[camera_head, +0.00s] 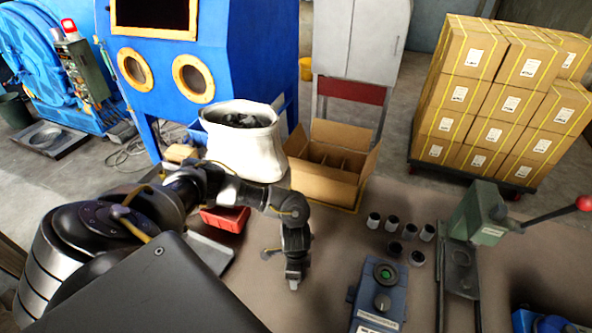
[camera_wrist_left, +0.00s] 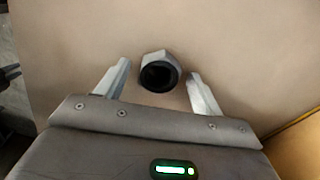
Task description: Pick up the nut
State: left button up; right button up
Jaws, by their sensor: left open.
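In the left wrist view a single silver-grey nut (camera_wrist_left: 152,60) with a dark round hole stands on the tan table. It is near the fingertips, in the gap between the two fingers, and neither finger visibly touches it. My left gripper (camera_wrist_left: 158,78) is open and empty. In the head view the left gripper (camera_head: 293,280) points down over the middle of the table, in front of the cardboard box. I cannot make out this nut in the head view; the gripper may hide it. My right gripper is not in view.
Several small grey-and-dark cylindrical pieces (camera_head: 374,220) stand right of the gripper. An open cardboard box (camera_head: 325,178), a white sack (camera_head: 245,150) and a red bin (camera_head: 225,219) are behind. A blue control box (camera_head: 379,295) and a green lever press (camera_head: 478,213) stand at right.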

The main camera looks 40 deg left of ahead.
pick_arm(q)
jog(key=c, duration=1.2)
jog(key=shift+r, duration=0.1)
jog(key=shift+r, duration=0.55)
jog(key=s+d+r+p, duration=0.5)
jog(key=s+d+r, duration=0.2)
jog(key=s+r, duration=0.4)
jog(key=shift+s+r+p, duration=0.35)
jog(key=shift+s+r, duration=0.05)
jog(key=shift+s, duration=0.05)
